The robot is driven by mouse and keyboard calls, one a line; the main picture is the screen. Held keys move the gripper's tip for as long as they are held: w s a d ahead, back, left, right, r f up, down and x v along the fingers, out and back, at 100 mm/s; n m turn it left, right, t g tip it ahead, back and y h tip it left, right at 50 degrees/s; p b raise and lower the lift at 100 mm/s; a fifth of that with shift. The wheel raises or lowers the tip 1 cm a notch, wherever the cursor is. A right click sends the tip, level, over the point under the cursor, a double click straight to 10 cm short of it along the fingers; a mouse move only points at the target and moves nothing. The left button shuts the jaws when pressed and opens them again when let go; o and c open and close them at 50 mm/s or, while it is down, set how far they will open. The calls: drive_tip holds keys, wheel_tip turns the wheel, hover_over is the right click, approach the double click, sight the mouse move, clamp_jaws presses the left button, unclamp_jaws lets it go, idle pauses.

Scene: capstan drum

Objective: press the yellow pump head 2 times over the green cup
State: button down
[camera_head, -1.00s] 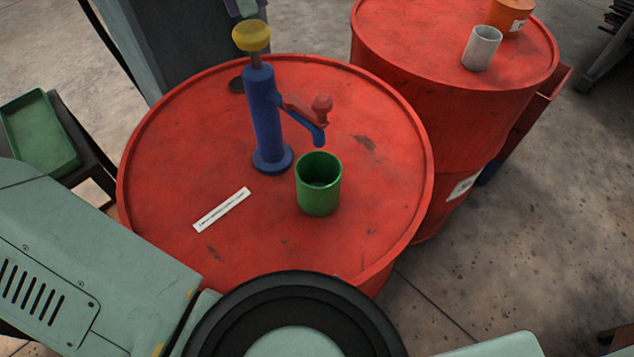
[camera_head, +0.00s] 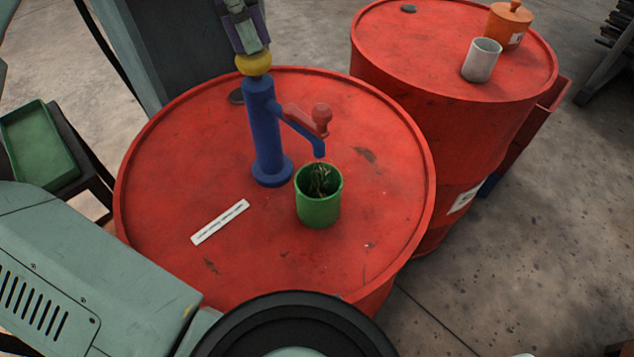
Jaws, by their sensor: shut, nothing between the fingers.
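The blue pump (camera_head: 266,135) stands upright on the near red drum. Its yellow pump head (camera_head: 254,64) is down close to the top of the blue body, with no stem showing between them. My gripper (camera_head: 252,46) is shut and empty, its fingertips on top of the yellow head. The blue spout (camera_head: 313,145) reaches right and ends over the mouth of the green cup (camera_head: 319,204). The cup stands upright on the drum, with something dark and glinting inside. A red knob (camera_head: 321,113) sits on the spout arm.
A second red drum (camera_head: 420,70) behind right holds a grey cup (camera_head: 482,60) and an orange pot (camera_head: 508,24). A green tray (camera_head: 40,146) is at left.

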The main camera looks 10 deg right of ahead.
drive_tip(key=shift+f, duration=0.45)
drive_tip(key=shift+r, duration=0.1)
drive_tip(key=shift+d+p+v, duration=0.25)
drive_tip(key=shift+p+v, duration=0.95)
drive_tip(key=shift+p, duration=0.15)
drive_tip(key=shift+d+v, duration=0.2)
drive_tip(key=shift+v, duration=0.85)
